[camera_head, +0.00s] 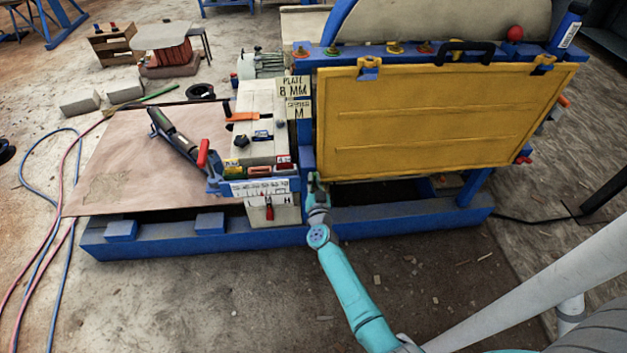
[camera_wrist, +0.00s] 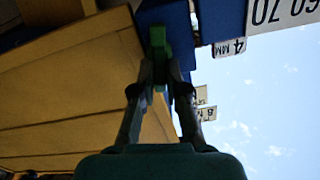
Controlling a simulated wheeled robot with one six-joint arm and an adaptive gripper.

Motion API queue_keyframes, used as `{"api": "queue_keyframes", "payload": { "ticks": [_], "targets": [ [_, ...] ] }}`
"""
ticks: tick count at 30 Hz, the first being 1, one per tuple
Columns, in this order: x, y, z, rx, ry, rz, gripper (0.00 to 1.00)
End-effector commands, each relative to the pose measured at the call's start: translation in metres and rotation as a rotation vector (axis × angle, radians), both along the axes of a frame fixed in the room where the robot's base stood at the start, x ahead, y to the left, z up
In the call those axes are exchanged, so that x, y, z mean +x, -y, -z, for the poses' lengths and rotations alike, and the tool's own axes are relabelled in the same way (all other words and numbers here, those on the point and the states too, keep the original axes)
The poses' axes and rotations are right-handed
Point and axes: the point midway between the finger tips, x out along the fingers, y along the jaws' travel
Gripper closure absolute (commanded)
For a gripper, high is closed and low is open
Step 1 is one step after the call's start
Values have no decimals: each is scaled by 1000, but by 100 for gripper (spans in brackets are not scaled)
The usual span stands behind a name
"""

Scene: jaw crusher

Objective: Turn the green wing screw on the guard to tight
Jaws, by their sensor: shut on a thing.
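The yellow guard (camera_head: 440,115) hangs on the front of the blue crusher frame; its underside also fills the left of the wrist view (camera_wrist: 65,95). The green wing screw (camera_wrist: 158,42) stands in the wrist view beside the guard's edge, against a dark blue part. My gripper (camera_wrist: 162,75) has its two fingers closed on the screw from either side. In the head view my gripper (camera_head: 317,188) is at the guard's lower left corner, low against the blue frame. The screw is not clearly seen there, so its turned angle cannot be told.
A blue base beam (camera_head: 410,213) runs below the guard. Left of my gripper are a scale plate (camera_head: 258,187) and a red-handled lever (camera_head: 203,153). Plate signs (camera_head: 295,87) stand above. Hoses lie on the floor at far left. The floor in front is mostly clear.

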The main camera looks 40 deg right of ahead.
Motion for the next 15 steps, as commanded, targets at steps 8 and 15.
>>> {"api": "queue_keyframes", "payload": {
  "ticks": [8,15],
  "targets": [
    [-3,4,2,216,146,1,100],
    [-4,6,4,404,273,0,100]
  ]
}}
